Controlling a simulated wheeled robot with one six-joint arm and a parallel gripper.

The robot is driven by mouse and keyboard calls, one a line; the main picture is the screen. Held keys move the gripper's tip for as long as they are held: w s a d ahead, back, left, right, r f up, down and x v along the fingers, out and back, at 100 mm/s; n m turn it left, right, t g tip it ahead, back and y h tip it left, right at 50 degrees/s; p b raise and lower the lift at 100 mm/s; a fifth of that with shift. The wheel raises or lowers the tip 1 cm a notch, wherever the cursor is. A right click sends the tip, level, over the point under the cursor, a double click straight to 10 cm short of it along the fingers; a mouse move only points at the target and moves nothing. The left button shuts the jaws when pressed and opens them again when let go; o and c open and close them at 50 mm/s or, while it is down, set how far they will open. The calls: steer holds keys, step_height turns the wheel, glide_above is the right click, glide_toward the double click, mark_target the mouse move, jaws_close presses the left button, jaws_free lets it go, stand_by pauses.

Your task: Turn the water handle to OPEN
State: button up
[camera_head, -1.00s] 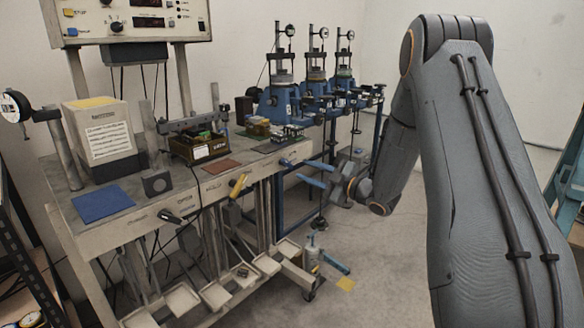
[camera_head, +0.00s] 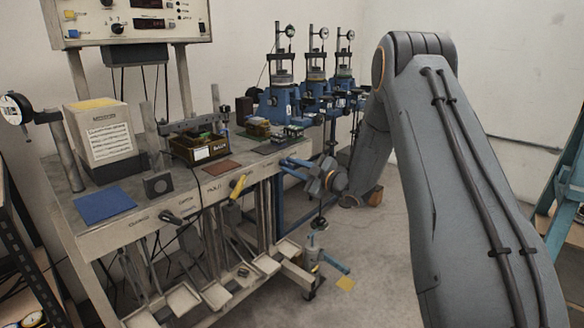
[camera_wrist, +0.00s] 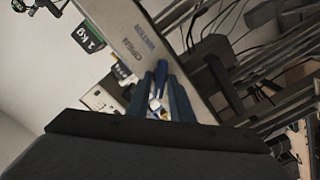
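The water handle is a blue lever on a pale metal pivot (camera_wrist: 155,104), on the bench front beside the printed words WATER and OPEN in the wrist view. In the head view the handle (camera_head: 285,163) shows small at the right end of the bench front. My gripper (camera_wrist: 160,98) has two blue fingers, one on each side of the lever. The fingers look apart, with the lever between them; contact is not clear. In the head view my gripper (camera_head: 297,168) reaches the bench front from the right, its fingertips close to the handle.
A yellow handle (camera_head: 238,186) and a black handle (camera_head: 170,217) stick out of the bench front to the left. Blue test stands (camera_head: 278,100) stand behind. White trays (camera_head: 184,300) sit low under the bench. The floor (camera_head: 370,260) at right is mostly clear.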

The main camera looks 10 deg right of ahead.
jaws_close()
steer(key=shift+m, duration=0.3)
steer(key=m+p, duration=0.1)
steer(key=m, duration=0.3)
steer(key=shift+m, duration=0.3)
steer(key=m+p, duration=0.2)
steer(key=m, duration=0.4)
steer(key=shift+d, duration=0.1)
steer(key=m+p, duration=0.1)
steer(key=m, duration=0.5)
steer(key=shift+w+m, duration=0.1)
steer(key=shift+m, duration=0.2)
